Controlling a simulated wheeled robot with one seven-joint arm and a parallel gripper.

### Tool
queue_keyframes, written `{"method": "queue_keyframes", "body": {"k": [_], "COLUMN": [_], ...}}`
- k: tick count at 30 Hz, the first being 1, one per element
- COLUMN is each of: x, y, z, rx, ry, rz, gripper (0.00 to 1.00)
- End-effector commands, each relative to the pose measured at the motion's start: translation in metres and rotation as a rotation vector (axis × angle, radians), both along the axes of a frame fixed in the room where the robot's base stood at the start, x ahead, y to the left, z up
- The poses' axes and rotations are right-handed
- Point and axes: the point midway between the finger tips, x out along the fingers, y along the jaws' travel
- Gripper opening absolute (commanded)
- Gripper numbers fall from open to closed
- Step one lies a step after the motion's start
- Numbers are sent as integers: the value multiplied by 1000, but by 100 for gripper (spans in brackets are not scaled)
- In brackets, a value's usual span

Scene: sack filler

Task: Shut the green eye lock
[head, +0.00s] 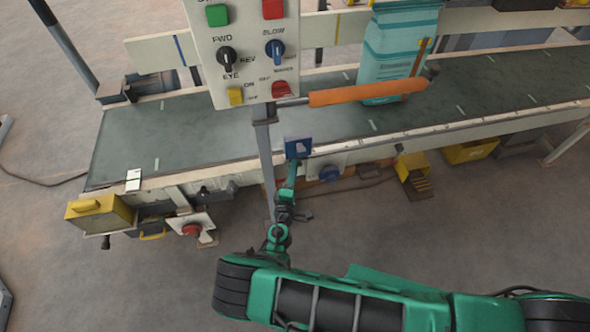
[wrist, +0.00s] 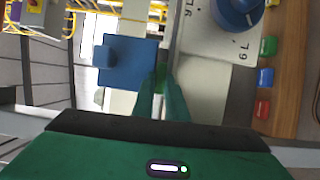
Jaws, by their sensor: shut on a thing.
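My gripper (head: 293,166) reaches up to the front rail of the conveyor, just below a blue box (head: 298,147), which looks like the eye. In the wrist view the blue box (wrist: 127,65) stands just left of my green fingers (wrist: 161,95). In the head view the lock is hidden.
A control panel (head: 240,50) on a post stands left of the blue box. An orange lever (head: 366,92) crosses the belt (head: 190,132) before a teal sack (head: 400,48). A blue dial (head: 330,174) sits right of my gripper and shows in the wrist view (wrist: 237,10).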

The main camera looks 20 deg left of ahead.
Motion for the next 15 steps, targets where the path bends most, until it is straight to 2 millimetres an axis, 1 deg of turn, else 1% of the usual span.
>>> {"method": "queue_keyframes", "body": {"k": [6,7,8,9,15], "x": [-1,-1,-1,-1,0], "y": [1,1,1,1,1], "z": [-2,-2,-2,-2,-1], "rx": [0,0,0,0,0], "ry": [6,6,6,6,4], "rz": [3,3,3,3,2], "gripper": [0,15,22,31,31]}}
